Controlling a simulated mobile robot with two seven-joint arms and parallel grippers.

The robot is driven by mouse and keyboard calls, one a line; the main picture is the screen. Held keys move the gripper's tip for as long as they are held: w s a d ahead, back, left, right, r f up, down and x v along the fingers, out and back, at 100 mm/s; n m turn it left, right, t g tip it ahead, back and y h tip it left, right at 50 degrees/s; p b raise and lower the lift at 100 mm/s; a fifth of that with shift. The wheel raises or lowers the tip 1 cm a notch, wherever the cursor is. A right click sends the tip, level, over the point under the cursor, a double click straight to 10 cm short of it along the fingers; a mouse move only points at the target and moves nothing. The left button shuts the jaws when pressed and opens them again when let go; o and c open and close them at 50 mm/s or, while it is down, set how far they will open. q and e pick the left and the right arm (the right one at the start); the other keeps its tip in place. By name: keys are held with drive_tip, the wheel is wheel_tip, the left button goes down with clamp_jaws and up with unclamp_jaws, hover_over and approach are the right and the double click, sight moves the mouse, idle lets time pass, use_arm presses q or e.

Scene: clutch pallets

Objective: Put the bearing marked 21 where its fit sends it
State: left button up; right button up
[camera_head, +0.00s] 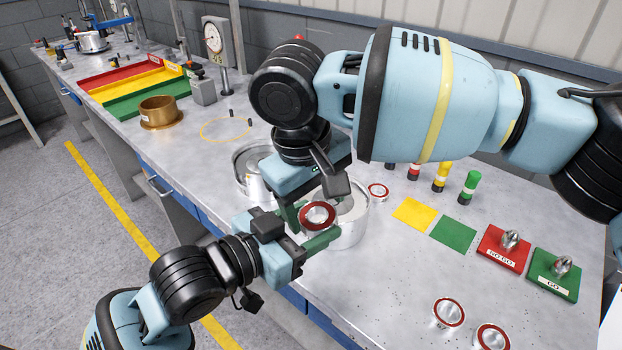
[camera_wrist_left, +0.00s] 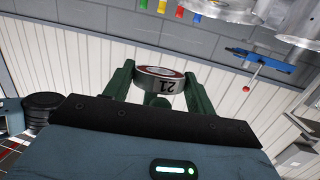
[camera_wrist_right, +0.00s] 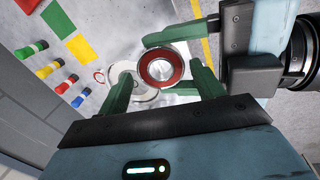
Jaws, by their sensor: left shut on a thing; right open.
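The bearing marked 21 (camera_wrist_left: 158,84) is a silver ring with a red face. It also shows in the head view (camera_head: 318,215). My left gripper (camera_wrist_left: 158,92) is shut on it and holds it above a silver cylindrical housing (camera_head: 350,232). My right gripper (camera_wrist_right: 163,78) is open, its fingers pointing toward the bearing; I cannot tell whether they touch it. A NO GO plug on a red block (camera_head: 503,252) and a GO plug on a green block (camera_head: 553,281) stand at right. Red, yellow and green trays (camera_head: 118,69) (camera_head: 140,78) (camera_head: 146,101) lie at back left.
More red-faced bearings stand on the table (camera_head: 377,191) (camera_head: 448,313) (camera_head: 491,338). A brass ring (camera_head: 158,115), dial gauge (camera_head: 214,45) and second silver housing (camera_head: 249,175) are nearby. Yellow and green squares (camera_head: 415,213) (camera_head: 453,233) look empty. Coloured cylinders (camera_head: 441,178) stand behind.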

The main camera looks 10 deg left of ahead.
drive_tip(key=shift+w+d+f, duration=0.1)
drive_tip(key=shift+f, duration=0.75)
drive_tip(key=c, duration=0.9)
use_arm(q)
drive_tip(key=o, duration=1.2)
use_arm(e)
drive_tip(key=shift+c, duration=0.6)
